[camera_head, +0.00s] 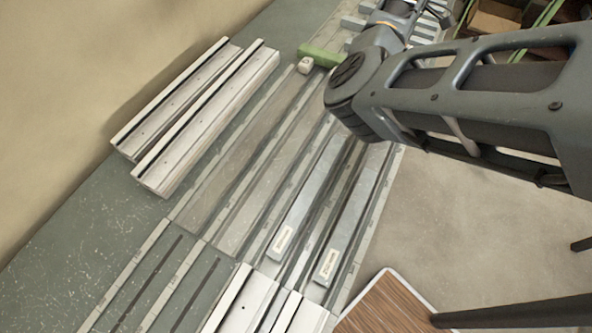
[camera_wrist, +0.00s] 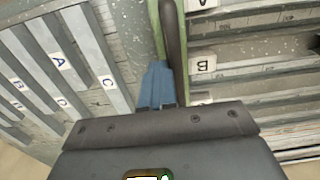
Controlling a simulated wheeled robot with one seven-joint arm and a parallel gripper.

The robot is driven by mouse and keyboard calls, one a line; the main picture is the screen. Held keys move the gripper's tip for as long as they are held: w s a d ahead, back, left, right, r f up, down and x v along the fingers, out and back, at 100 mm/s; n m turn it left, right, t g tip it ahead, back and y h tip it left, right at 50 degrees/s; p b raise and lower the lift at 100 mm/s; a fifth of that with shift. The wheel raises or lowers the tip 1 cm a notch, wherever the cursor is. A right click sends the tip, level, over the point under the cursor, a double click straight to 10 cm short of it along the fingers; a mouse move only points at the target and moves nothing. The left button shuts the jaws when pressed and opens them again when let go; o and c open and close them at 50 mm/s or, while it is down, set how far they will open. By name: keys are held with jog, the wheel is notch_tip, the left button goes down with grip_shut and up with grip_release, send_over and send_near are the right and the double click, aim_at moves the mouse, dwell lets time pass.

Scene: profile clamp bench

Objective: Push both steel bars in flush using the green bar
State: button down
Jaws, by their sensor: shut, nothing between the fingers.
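The green bar (camera_head: 320,55) lies across the far end of the bench channels in the head view, partly hidden by my arm. In the wrist view the green bar (camera_wrist: 160,30) runs up behind my gripper (camera_wrist: 160,85), which is shut with nothing between its fingers. A dark rounded part overlaps the green there; I cannot tell whether they touch.
Pale metal profiles (camera_head: 205,115) lie left of the channels. A small whitish block (camera_head: 305,65) sits beside the green bar. Several lettered grey bars (camera_wrist: 62,62) show left in the wrist view. A brown wooden board (camera_head: 385,305) is at bottom right; floor is open right of the bench.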

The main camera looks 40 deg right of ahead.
jog(key=s+a+b, duration=0.3)
jog(key=s+a, duration=0.2)
jog(key=a, duration=1)
jog(key=s+a+b, duration=0.3)
jog(key=s+a, duration=0.3)
jog(key=a, duration=1)
jog(key=s+a+b, duration=0.3)
jog(key=s+a, duration=0.3)
jog(key=a, duration=0.9)
jog(key=shift+a, duration=0.4)
dwell(2.5)
jog(key=shift+a, duration=0.2)
